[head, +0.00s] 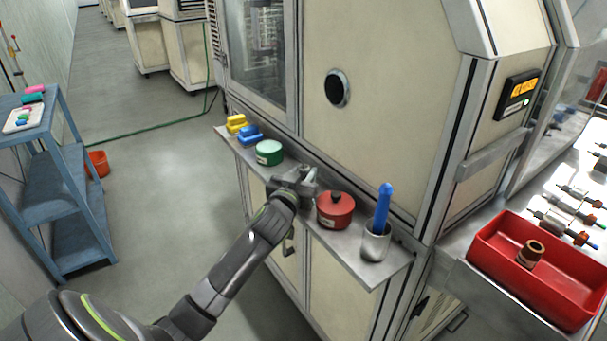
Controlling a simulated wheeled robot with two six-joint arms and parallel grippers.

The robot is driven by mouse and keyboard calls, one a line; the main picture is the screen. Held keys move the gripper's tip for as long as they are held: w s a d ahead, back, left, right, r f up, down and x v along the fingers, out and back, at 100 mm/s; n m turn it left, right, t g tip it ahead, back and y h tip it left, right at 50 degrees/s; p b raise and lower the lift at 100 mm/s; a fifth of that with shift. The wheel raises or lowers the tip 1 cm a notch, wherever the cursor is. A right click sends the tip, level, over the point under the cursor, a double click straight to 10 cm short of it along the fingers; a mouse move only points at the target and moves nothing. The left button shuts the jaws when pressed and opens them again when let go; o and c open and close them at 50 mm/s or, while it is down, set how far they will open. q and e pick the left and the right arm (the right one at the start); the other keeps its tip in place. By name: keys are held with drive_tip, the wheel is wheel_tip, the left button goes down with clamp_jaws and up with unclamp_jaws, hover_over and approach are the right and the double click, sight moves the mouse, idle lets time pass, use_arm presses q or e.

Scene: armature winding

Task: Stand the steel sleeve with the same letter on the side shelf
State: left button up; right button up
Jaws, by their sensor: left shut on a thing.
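The side shelf (387,270) is a narrow metal ledge along the front of the cream machine. My left gripper (305,179) is over the middle of this shelf, between a green round tin and a red lidded pot. It is shut on a small grey metal piece, likely the steel sleeve, mostly hidden by the fingers. I cannot read a letter on it, nor tell whether it touches the shelf. My right gripper is out of view.
On the shelf stand yellow blocks (236,124), blue blocks (249,136), the green tin (269,153), the red pot (335,210) and a metal cup (375,243) with a blue handle. A red tray (492,270) holds a brown ring (530,253). Armatures lie beyond it.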

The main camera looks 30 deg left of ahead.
use_arm(q)
drive_tip(key=o, duration=1)
drive_tip(key=shift+f, duration=0.1)
drive_tip(key=b+v, duration=0.1)
drive_tip(key=v, duration=1.1)
